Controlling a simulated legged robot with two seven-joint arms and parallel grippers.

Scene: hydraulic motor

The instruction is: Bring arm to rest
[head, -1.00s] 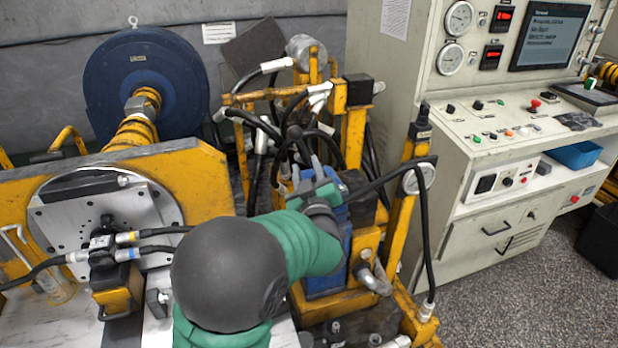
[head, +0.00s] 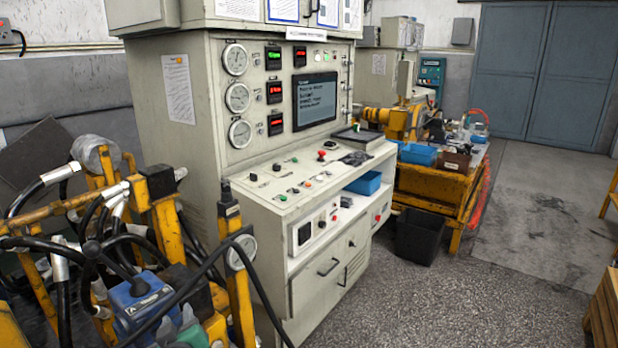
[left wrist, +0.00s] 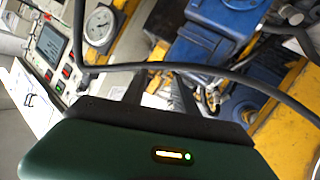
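My left gripper (head: 188,322) shows at the bottom left of the head view, green and grey and partly cut off by the lower edge. It is beside a blue valve block (head: 140,300) with a black lever (head: 112,262). In the left wrist view, two dark fingers (left wrist: 160,93) reach out from the green gripper body with a gap between them and nothing held. A black hose (left wrist: 190,67) crosses in front of the fingers. The blue part (left wrist: 215,35) lies beyond them. My right gripper is not in view.
A yellow frame with hoses (head: 165,225) and a pressure gauge (head: 242,252) surround the left gripper closely. A beige control cabinet (head: 180,100) stands behind. A black bin (head: 418,237) and a yellow workbench (head: 440,187) are farther right. The speckled floor (head: 480,300) is clear.

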